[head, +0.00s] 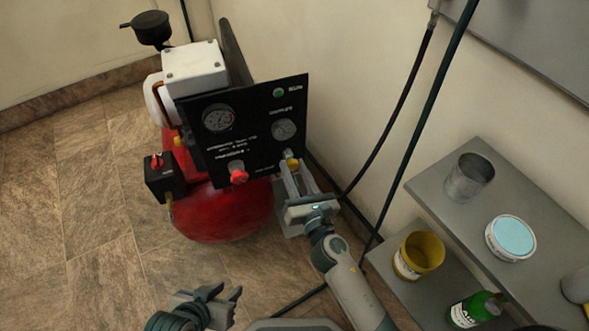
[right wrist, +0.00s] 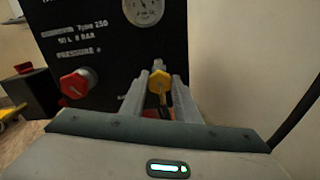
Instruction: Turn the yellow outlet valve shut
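The yellow outlet valve (head: 293,164) sits at the lower right of the black compressor panel (head: 243,135), below the right gauge. In the right wrist view the yellow valve handle (right wrist: 160,82) shows between the fingers of my right gripper (right wrist: 159,88). In the head view my right gripper (head: 293,172) reaches up to the valve from below. Its fingers stand on both sides of the valve; whether they touch it I cannot tell. My left gripper (head: 226,293) is low in the head view, away from the panel, with its fingers apart and empty.
A red knob (head: 238,174) is left of the valve on the panel. The red tank (head: 225,212) is below. A black switch box (head: 163,178) stands left. Hoses (head: 408,150) hang at right. Shelves at right hold a metal can (head: 469,178), a yellow tin (head: 418,256) and a green bottle (head: 475,309).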

